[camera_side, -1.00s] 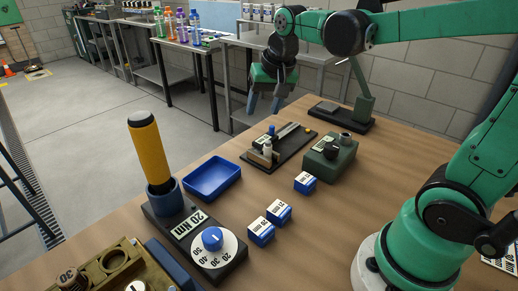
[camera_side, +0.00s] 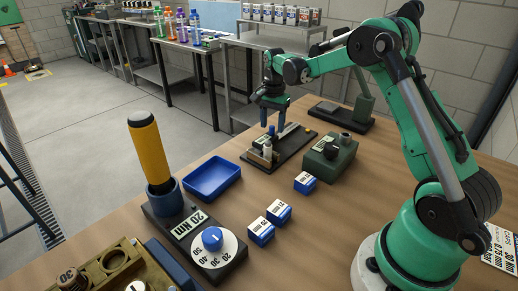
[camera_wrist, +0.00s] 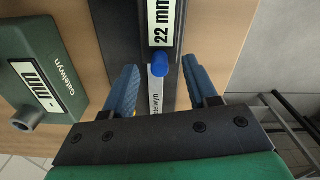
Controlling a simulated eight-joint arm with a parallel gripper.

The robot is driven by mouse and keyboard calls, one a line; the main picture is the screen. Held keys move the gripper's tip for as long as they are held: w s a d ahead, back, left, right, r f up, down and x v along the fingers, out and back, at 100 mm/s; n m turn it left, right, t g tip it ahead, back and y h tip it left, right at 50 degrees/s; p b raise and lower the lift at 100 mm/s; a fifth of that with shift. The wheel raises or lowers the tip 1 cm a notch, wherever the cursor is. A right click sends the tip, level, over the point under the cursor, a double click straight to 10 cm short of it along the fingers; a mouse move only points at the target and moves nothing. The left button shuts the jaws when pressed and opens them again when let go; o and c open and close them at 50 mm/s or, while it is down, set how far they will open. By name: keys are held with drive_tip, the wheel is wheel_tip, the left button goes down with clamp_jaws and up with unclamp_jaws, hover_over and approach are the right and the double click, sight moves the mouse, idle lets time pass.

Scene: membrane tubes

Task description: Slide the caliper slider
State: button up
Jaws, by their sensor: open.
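The caliper rig lies on the wooden table on a long black base (camera_side: 294,151), and the base also runs down the middle of the wrist view (camera_wrist: 122,30). Its slider carries a small blue knob (camera_side: 271,130) and a white "22 mm" label (camera_wrist: 160,24). The blue knob (camera_wrist: 157,69) sits at the label's end, over a pale metal bar (camera_wrist: 156,98). My gripper (camera_side: 272,126) points down over the rig. In the wrist view my gripper (camera_wrist: 159,80) is open, one blue finger on each side of the knob, with gaps on both sides.
Blue-and-white blocks (camera_side: 305,183), a blue tray (camera_side: 212,178) and a torque device (camera_side: 205,240) stand nearer the camera.

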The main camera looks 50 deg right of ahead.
drive_tip(key=shift+f, duration=0.5)
clamp_jaws()
drive_tip(key=shift+r, duration=0.1)
idle(1.0)
